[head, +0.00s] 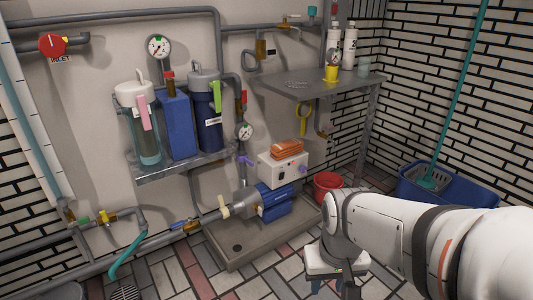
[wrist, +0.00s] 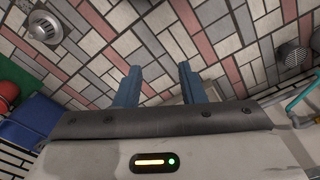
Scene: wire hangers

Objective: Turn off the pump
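The pump (head: 272,203) is a blue motor with a grey body, on a grey raised tray on the floor below the wall pipework. A white control box (head: 283,170) is mounted just above it, with small dark controls on its front, too small to read. Folded orange cloths (head: 287,149) lie on the box. My gripper (head: 334,287) is in front and to the right of the pump, pointing down and apart from it. In the wrist view my gripper (wrist: 157,78) has its two blue fingers spread, with only floor tiles between them.
A red bucket (head: 327,186) stands right of the pump, and a blue mop bucket (head: 440,188) further right. A metal shelf (head: 310,84) with bottles overhangs the control box. A red inlet valve (head: 52,45) is at upper left. The tiled floor in front is mostly clear.

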